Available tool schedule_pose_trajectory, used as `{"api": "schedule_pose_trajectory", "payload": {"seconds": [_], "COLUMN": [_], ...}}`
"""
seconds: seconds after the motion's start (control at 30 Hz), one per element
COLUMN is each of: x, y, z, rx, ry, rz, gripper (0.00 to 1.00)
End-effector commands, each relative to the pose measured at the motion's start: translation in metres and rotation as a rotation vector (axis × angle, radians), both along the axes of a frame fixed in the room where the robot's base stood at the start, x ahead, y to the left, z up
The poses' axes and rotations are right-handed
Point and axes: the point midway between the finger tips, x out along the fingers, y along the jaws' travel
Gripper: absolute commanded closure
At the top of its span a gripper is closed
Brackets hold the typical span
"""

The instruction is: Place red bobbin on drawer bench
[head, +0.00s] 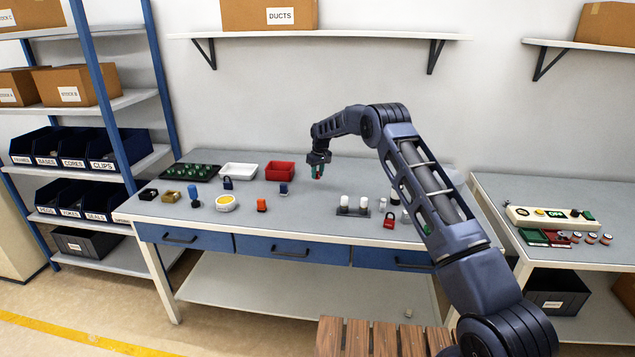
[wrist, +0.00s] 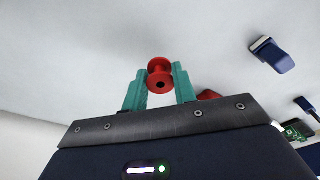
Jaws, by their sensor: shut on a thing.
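The red bobbin (wrist: 159,77) is between the two green fingers of my gripper (wrist: 160,85) in the wrist view, its round end with a dark hole facing the camera. My gripper is shut on it. In the head view my gripper (head: 318,172) hangs over the back middle of the drawer bench (head: 330,235), with a small bit of red showing at the fingers. The bench has a grey top and blue drawers. I cannot tell exactly how high the bobbin is above the top.
A red tray (head: 280,171) and a white tray (head: 238,171) stand left of my gripper. A blue padlock (head: 227,184), an orange block (head: 262,205) and a holder with white pieces (head: 352,207) stand on the bench. Bare top lies around my gripper.

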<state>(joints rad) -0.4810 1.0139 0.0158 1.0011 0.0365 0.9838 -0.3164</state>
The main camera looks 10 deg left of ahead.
Motion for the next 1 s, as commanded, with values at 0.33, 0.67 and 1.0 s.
{"api": "schedule_pose_trajectory", "payload": {"seconds": [0.33, 0.67, 1.0], "x": [0.000, 0.000, 0.000], "y": [0.000, 0.000, 0.000], "z": [-0.035, -0.044, -0.047], "rx": [0.000, 0.001, 0.000], "ry": [0.001, -0.001, 0.000], "rz": [0.000, 0.000, 0.000], "gripper": [0.94, 0.94, 0.51]}}
